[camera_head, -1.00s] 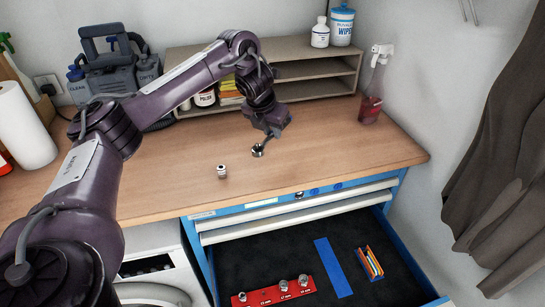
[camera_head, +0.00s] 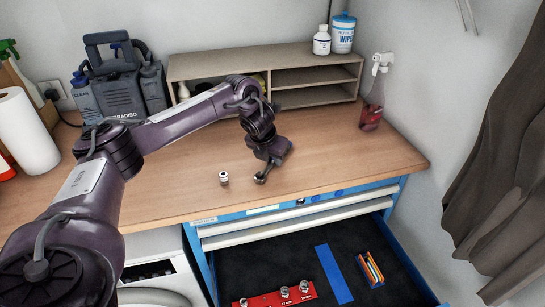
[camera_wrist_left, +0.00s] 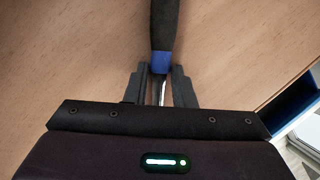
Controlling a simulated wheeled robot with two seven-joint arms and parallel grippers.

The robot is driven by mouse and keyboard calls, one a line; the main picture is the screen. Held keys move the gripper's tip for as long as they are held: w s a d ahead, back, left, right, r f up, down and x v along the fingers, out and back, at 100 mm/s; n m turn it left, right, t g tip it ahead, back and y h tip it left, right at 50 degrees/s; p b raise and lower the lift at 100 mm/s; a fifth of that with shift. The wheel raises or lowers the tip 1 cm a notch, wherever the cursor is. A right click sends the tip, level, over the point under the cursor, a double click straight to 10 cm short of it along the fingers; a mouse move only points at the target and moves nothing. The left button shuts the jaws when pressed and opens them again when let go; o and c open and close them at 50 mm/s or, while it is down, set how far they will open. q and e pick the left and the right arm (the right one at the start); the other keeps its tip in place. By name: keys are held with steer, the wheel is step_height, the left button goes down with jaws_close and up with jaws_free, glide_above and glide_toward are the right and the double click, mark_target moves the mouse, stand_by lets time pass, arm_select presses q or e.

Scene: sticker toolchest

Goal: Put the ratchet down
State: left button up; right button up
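My left gripper (camera_head: 267,165) is low over the wooden worktop, near its front edge and above the open drawer. In the left wrist view, its fingers (camera_wrist_left: 159,85) are closed in on the ratchet (camera_wrist_left: 163,30), one on each side of its metal shaft and blue collar. The ratchet's black handle points away from the gripper there. My right gripper is not in view.
A small metal socket (camera_head: 223,178) stands on the worktop (camera_head: 330,160) left of the gripper. The open drawer (camera_head: 240,265) holds a red socket rail (camera_head: 270,299), a blue strip (camera_head: 334,273) and a colourful set (camera_head: 371,269). A spray bottle (camera_head: 372,105) stands at the right back.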

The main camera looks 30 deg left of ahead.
mark_target(268, 166)
arm_select(q)
steer(key=o, duration=0.3)
steer(key=shift+o, duration=0.2)
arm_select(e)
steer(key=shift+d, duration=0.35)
arm_select(q)
steer(key=shift+r, duration=0.1)
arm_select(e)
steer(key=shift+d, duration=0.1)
arm_select(q)
steer(key=shift+r, duration=0.2)
steer(key=b+v, duration=0.1)
steer(key=v, duration=0.5)
steer(key=shift+r, duration=0.25)
steer(key=p+v, duration=0.2)
steer(key=v, duration=0.3)
steer(key=shift+s+r, duration=0.1)
steer(key=shift+s, duration=0.05)
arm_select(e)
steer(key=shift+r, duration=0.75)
